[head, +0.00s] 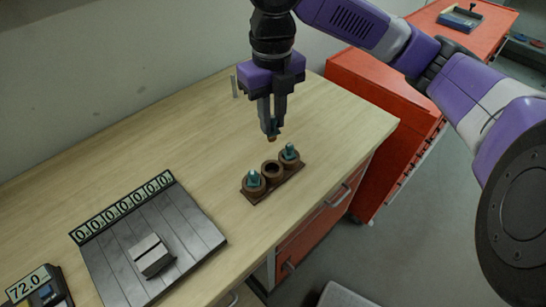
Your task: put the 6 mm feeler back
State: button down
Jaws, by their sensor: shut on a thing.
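My gripper (270,122) is shut on a feeler with a teal body and an orange-brown lower tip (271,138). It holds the feeler roughly upright above the bench, with the tip pointing down. Its size marking cannot be read. A brown rack (276,186) with three round sockets sits on the bench, in front of and below the gripper. The left socket holds a teal feeler (254,178), the right socket holds another teal feeler (290,151), and the middle socket (272,169) is empty. The held feeler appears apart from the rack.
The wooden bench (180,145) is clear around the rack. A grey slatted plate (185,238) with a row of zero displays lies at left, bearing a metal block (150,255). A readout showing 72.0 (27,283) is at lower left. A red cabinet (365,95) stands right.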

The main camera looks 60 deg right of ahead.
notch_tip(320, 180, down, 12)
jog(key=shift+f, duration=0.2)
dwell(0.4)
jog(key=shift+f, duration=0.15)
jog(key=c, duration=1.3)
grip_release()
